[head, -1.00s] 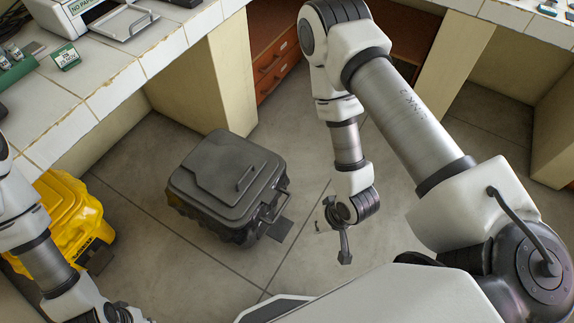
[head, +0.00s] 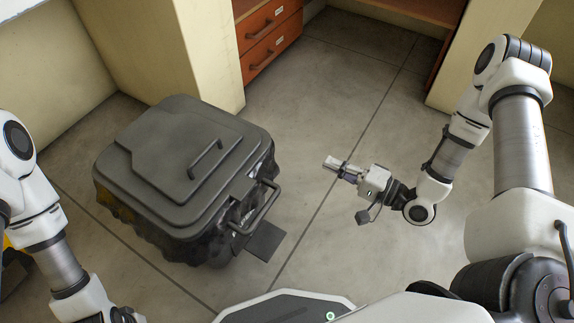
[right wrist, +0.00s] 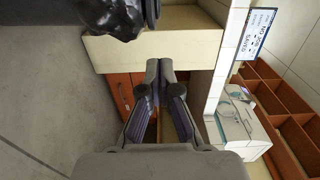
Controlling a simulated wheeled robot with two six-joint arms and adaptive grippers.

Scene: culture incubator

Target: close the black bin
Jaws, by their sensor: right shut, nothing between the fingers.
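The black bin (head: 185,165) stands on the floor left of centre in the head view. Its dark grey lid lies flat on top, with no visible gap, and carries a small handle. A bar handle and a flat pedal are on its near right side. Part of the bin shows upside down at the top of the right wrist view (right wrist: 118,18). My right gripper (head: 331,163) is to the right of the bin, apart from it, pointing left; its fingers (right wrist: 160,64) are shut and empty. My left gripper (head: 122,315) is mostly cut off at the bottom edge.
A pale cabinet wall (head: 205,50) stands close behind the bin, beside red-brown drawers (head: 270,40). A yellow bin (head: 8,245) is mostly hidden behind my left arm. The tiled floor between the black bin and my right gripper is clear.

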